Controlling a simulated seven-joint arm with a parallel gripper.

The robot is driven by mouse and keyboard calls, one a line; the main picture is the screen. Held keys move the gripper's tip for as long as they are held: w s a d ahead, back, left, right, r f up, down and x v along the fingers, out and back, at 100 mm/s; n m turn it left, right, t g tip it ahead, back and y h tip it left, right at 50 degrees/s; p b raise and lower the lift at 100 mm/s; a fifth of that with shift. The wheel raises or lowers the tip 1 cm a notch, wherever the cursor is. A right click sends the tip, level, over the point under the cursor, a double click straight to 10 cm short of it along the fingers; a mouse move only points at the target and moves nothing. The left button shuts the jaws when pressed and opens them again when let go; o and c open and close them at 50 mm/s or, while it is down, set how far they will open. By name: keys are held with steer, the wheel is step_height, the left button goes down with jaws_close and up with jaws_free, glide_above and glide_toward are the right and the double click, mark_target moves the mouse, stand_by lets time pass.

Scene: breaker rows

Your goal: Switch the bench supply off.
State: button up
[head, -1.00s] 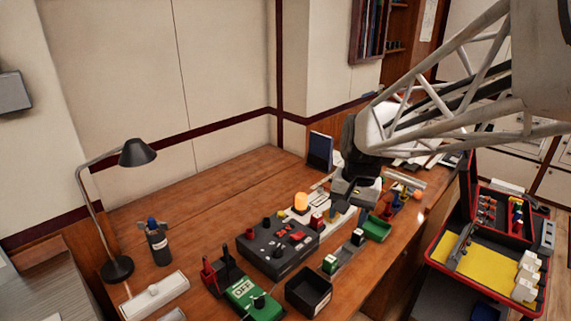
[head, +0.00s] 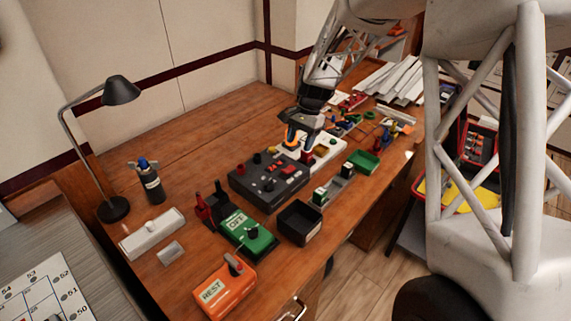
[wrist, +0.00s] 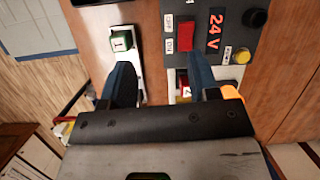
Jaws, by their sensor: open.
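The bench supply, a dark grey box (head: 268,184) with red switches and black knobs, sits mid-bench in the head view. In the wrist view its panel (wrist: 210,62) shows a red rocker (wrist: 186,37) beside two small labels, a red "24 V" display (wrist: 214,31), a black knob (wrist: 257,17) and a yellow button (wrist: 242,56). Which way the rocker is tipped I cannot tell. My gripper (head: 298,140) is over the supply's far right end; in the wrist view its blue fingers (wrist: 160,80) are open and empty. The right finger is near the rocker and hides part of the panel.
A green block (wrist: 120,41) sits on a pale strip. A lamp (head: 121,91) stands left. The bench's back left is clear.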

steer(key=m, duration=0.1)
glide_toward(285, 171)
steer(key=shift+w+f+g, duration=0.4)
steer(key=shift+f, duration=0.3)
steer(key=shift+x, duration=3.9)
steer(key=shift+a, duration=0.1)
